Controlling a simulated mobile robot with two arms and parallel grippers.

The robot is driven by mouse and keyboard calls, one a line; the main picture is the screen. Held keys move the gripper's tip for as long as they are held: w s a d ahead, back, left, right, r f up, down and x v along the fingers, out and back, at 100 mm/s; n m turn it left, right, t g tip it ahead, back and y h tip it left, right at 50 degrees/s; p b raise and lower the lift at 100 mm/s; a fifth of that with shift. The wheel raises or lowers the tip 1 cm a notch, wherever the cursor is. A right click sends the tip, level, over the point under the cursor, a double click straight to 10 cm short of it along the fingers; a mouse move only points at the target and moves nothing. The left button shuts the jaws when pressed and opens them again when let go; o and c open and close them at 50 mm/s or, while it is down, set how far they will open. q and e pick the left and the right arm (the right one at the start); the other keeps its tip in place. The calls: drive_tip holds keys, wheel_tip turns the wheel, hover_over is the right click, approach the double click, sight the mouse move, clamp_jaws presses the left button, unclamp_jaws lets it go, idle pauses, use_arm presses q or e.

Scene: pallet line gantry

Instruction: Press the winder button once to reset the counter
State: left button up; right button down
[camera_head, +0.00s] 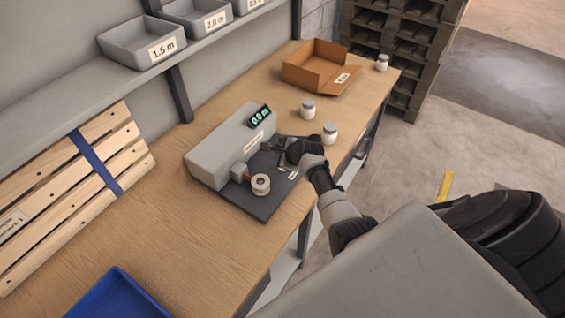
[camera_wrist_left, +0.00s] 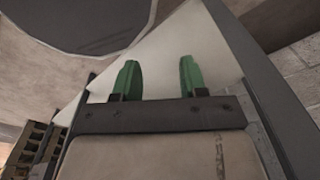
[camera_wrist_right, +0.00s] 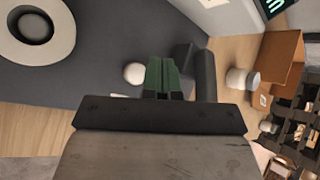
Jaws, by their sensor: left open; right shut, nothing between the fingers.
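The winder (camera_head: 222,150) is a grey box on a dark base plate (camera_head: 262,208) on the wooden bench. Its small display (camera_head: 260,116) shows green digits that look like 0.0 m. A pale spool (camera_head: 261,184) sits at its front, also large in the right wrist view (camera_wrist_right: 18,42). My right gripper (camera_head: 282,146) is over the far end of the plate, its green fingers together and empty. In the right wrist view a small white round knob (camera_wrist_right: 134,73) shows beside the fingertips; I cannot tell whether it is the button or whether they touch. My left gripper (camera_wrist_left: 155,80) is open and empty, away from the bench.
Two white jars (camera_head: 308,107) (camera_head: 330,132) stand on the bench close to my right gripper. A third jar (camera_head: 382,62) and an open cardboard box (camera_head: 305,72) are farther back. A blue tray (camera_head: 118,296) lies at the near left. Labelled grey bins (camera_head: 143,42) sit on the shelf above.

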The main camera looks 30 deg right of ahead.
drive_tip(key=shift+r+p, duration=1.15)
drive_tip(key=shift+r, duration=0.25)
drive_tip(key=shift+s+f, duration=0.1)
